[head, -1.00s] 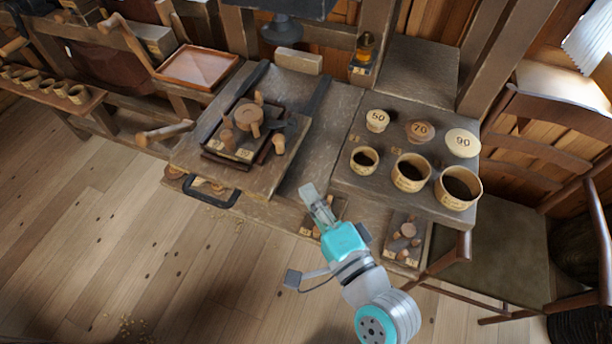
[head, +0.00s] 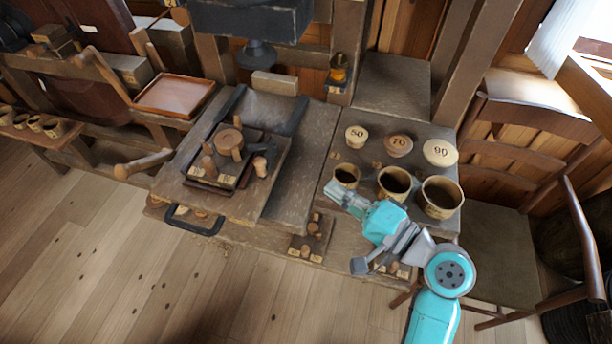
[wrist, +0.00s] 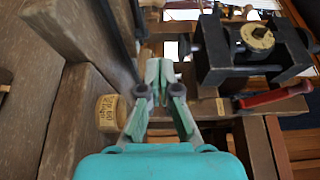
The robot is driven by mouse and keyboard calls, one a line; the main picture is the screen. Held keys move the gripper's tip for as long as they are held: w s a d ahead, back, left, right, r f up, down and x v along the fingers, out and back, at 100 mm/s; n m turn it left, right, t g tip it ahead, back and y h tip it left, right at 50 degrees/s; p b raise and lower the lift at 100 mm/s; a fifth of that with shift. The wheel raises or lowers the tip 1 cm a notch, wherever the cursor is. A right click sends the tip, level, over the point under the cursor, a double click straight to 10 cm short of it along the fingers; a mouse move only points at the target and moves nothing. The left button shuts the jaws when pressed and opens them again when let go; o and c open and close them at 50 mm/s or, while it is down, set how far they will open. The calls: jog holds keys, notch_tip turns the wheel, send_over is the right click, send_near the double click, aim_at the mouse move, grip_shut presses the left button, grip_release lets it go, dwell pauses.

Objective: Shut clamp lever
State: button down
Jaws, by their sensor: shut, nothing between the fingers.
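In the wrist view a red lever (wrist: 274,96) sticks out low on a black clamp-like device (wrist: 225,52) at the upper right. The device carries a round tan dial (wrist: 257,37). The lever lies slanted, its right end a little higher. My gripper (wrist: 160,78) is shut and empty, left of the lever and apart from it. In the head view my gripper (head: 334,190) is in front of the cups, pointing up and left. I cannot make out the red lever in the head view.
Open cups (head: 394,183) and lids marked 50, 70 and 90 (head: 439,152) stand on the raised bench at right. A dark tray with wooden pegs (head: 226,158) sits on the left bench. A labelled wooden piece (wrist: 107,113) is close left of my gripper. Open floor (head: 90,250) lies at left.

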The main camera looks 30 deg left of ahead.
send_near(265, 166)
jog(key=w+a, duration=0.2)
jog(key=w, duration=0.1)
jog(key=w+a, duration=0.1)
jog(key=w, duration=0.1)
jog(key=shift+a, duration=0.1)
jog(key=a, duration=0.1)
jog(key=s+a, duration=0.1)
jog(key=a, duration=0.1)
jog(key=shift+s, duration=0.25)
jog(key=shift+s+a, duration=0.3)
jog(key=shift+a, duration=0.05)
jog(key=shift+a, duration=0.1)
jog(key=shift+s+a, duration=0.55)
jog(key=shift+a, duration=0.05)
